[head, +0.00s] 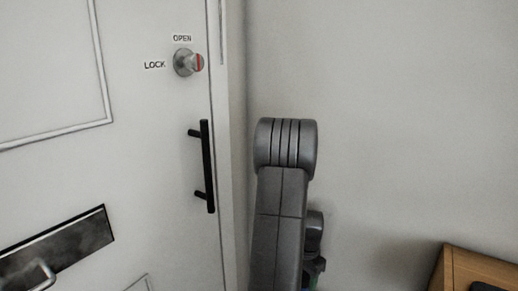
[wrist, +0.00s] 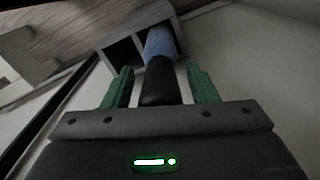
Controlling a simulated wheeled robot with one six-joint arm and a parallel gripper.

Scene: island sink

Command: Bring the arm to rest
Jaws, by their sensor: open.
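My arm (head: 283,190) stands raised in the head view, in front of the wall just right of the door. My gripper (wrist: 159,70) shows in the wrist view with its two green fingers apart. Between and beyond the fingers is a dark rounded thing with a blue upper part (wrist: 160,42); I cannot tell what it is or whether it is part of my own body. I see no contact between it and the fingers. In the head view the gripper is mostly hidden behind the arm.
A white door (head: 150,160) on the left has a black bar handle (head: 208,167), a lock knob (head: 187,63) marked OPEN and LOCK, and a metal letter plate (head: 60,250). A wooden piece of furniture (head: 480,268) stands at lower right. Bare wall (head: 410,110) fills the right.

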